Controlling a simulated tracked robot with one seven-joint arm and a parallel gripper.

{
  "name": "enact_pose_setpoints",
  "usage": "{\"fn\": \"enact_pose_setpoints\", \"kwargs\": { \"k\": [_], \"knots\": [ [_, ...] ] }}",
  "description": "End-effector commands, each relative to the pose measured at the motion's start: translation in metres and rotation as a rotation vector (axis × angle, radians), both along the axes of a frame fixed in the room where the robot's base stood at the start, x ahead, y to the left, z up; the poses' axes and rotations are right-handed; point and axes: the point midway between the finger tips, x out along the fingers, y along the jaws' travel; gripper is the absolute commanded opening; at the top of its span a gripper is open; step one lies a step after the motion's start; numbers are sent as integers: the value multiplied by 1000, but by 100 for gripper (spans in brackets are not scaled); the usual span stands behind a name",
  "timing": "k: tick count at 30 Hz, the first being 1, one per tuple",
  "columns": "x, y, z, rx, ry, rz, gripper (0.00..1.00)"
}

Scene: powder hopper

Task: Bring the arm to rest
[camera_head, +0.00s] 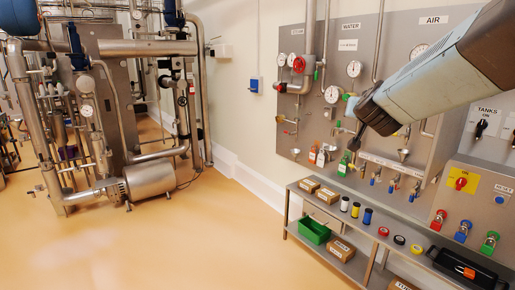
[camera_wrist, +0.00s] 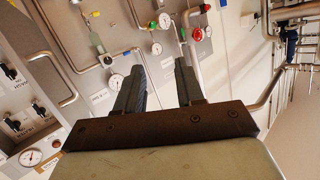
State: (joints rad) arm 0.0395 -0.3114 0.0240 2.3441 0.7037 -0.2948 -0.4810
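My arm (camera_head: 425,85) reaches into the head view from the upper right, in front of the grey wall panel. My gripper (camera_head: 354,140) is at its lower left end, above the shelf and apart from it. The wrist view shows both dark fingers of my gripper (camera_wrist: 158,78) spread apart with nothing between them. That view looks at the panel turned sideways, with gauges and pipes beyond the fingers.
The grey panel (camera_head: 345,68) carries gauges, pipes and a red valve wheel (camera_head: 299,65). Below it, a shelf (camera_head: 345,222) holds small boxes, bottles, padlocks and a black tray (camera_head: 467,268). Piped machinery (camera_head: 150,182) stands at left. The orange floor (camera_head: 200,245) between is clear.

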Motion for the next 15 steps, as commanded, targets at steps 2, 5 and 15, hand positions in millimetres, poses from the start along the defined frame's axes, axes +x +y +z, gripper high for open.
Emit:
{"fn": "enact_pose_setpoints", "kwargs": {
  "k": [2, 5, 15],
  "knots": [
    [-20, 19, -4, 15, 57, 89, 37],
    [-48, 39, -15, 27, 149, 186, 37],
    [-170, 66, -68, 13, 546, 351, 37]
  ]
}}
